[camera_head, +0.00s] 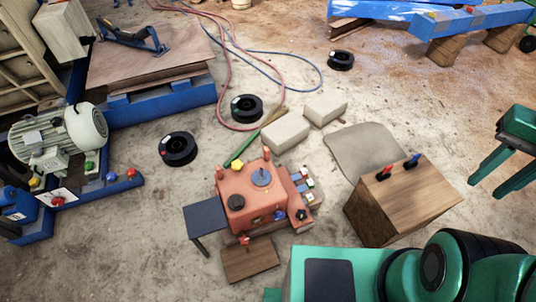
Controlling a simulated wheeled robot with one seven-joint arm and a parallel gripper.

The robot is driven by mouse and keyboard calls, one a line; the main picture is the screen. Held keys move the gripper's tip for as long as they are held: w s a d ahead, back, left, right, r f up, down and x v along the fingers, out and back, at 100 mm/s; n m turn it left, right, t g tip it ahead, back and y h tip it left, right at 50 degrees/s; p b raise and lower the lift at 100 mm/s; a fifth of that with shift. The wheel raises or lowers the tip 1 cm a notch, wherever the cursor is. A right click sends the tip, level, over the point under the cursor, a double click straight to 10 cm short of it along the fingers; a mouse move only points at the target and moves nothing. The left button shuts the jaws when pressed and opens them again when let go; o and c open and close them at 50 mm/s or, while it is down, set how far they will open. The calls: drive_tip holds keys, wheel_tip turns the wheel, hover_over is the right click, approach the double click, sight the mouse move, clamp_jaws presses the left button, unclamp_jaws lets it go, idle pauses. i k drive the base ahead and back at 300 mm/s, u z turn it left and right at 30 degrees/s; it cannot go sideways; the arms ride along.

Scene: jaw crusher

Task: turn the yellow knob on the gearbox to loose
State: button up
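The gearbox (247,187) is an orange-red box on the floor near the middle of the head view. A blue-grey disc (262,177) and a black round cap (236,202) are on its top. A black star-shaped knob (301,214) is at its right front, and a small blue knob (279,214) is on its front. A tiny yellowish spot (257,219) shows on the front face; it is too small to tell whether it is the yellow knob. My gripper (485,187) is at the right edge, its two green fingers apart and empty, far from the gearbox.
A wooden box (408,197) with red and blue levers stands right of the gearbox. A dark side table (205,214) and a wooden step (250,259) adjoin its left and front. A motor (62,138), black spools (178,149) and pale blocks (285,133) lie beyond.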

sight(237, 165)
drive_tip(key=z, duration=1.95)
drive_tip(key=i, duration=0.5)
drive_tip(key=u, duration=3.2)
drive_tip(key=i, duration=0.5)
drive_tip(key=z, duration=0.05)
